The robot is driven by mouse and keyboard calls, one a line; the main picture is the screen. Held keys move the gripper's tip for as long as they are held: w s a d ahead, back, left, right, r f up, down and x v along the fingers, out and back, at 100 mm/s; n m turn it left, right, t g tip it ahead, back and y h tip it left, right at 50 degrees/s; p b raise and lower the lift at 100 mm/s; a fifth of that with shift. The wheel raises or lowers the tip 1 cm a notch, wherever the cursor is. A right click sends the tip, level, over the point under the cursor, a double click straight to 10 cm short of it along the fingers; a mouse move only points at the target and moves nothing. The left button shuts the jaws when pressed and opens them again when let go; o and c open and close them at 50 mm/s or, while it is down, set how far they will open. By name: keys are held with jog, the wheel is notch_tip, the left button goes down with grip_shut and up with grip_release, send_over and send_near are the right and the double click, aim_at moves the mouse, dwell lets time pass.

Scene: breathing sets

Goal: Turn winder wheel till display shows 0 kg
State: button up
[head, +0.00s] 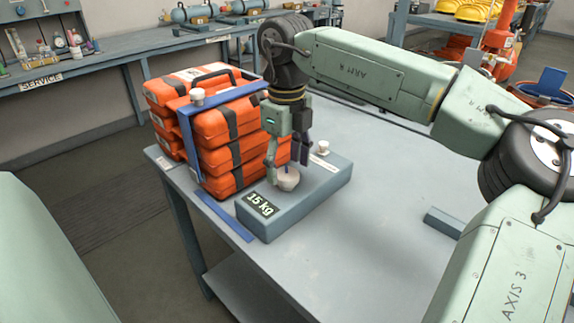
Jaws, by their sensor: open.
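The winder box (318,195) is a grey block on the table. Its display (261,204) on the front left reads 15 kg. The pale winder wheel (287,181) sits on top of the box. My gripper (286,173) points down right over the wheel, with its open fingers at or around it. Whether the fingers touch the wheel cannot be told. A blue strap (189,145) runs over a stack of orange cases (231,152) behind the box, and its lower end lies on the table.
The grey table (352,258) is mostly clear at the front. A small pale knob (323,148) stands at the box's far end. A low grey block (443,223) lies at the right. A workbench with tools (62,72) stands at the back left.

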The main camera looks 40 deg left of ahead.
jog(key=shift+f, duration=0.8)
jog(key=shift+c, duration=0.4)
jog(key=c, duration=1.1)
